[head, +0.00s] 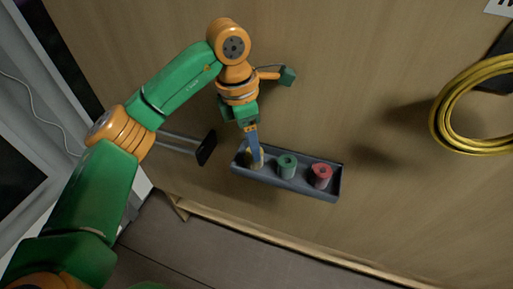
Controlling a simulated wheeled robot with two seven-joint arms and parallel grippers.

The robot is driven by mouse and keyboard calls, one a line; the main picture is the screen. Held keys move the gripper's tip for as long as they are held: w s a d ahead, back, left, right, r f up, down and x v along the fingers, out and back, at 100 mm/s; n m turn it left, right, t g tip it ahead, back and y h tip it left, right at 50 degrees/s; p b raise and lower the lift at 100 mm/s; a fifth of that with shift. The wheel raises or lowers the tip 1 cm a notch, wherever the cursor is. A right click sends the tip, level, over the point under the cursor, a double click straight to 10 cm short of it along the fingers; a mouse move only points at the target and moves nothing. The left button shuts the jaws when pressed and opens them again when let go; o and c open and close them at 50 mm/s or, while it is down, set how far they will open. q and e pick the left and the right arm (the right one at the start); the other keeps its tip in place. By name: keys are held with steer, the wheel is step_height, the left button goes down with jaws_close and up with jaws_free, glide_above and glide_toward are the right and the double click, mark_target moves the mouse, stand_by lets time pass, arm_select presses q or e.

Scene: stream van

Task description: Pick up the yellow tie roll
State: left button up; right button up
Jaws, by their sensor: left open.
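The yellow tie roll (259,161) sits at the left end of a grey tray (326,192). My left gripper (254,153) is over that end of the tray, its fingers pointing down at the yellow roll and partly hiding it. The gripper is open; whether its fingers touch the roll or are around it cannot be made out. My right gripper is not in view.
A green roll (287,166) stands mid-tray and a red roll (321,176) near its right end. A black bracket plate (207,148) is close left of the tray. A yellow cable coil (441,118) hangs at right. Wooden panel between is clear.

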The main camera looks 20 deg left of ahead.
mark_target(249, 163)
arm_select(q)
steer(key=f, duration=0.2)
steer(key=f+p, duration=0.1)
steer(key=shift+d+f, duration=0.25)
steer(key=shift+f, duration=0.15)
steer(key=shift+w+f, duration=0.1)
steer(key=shift+f, duration=0.15)
steer(key=shift+r, duration=0.1)
jaws_close()
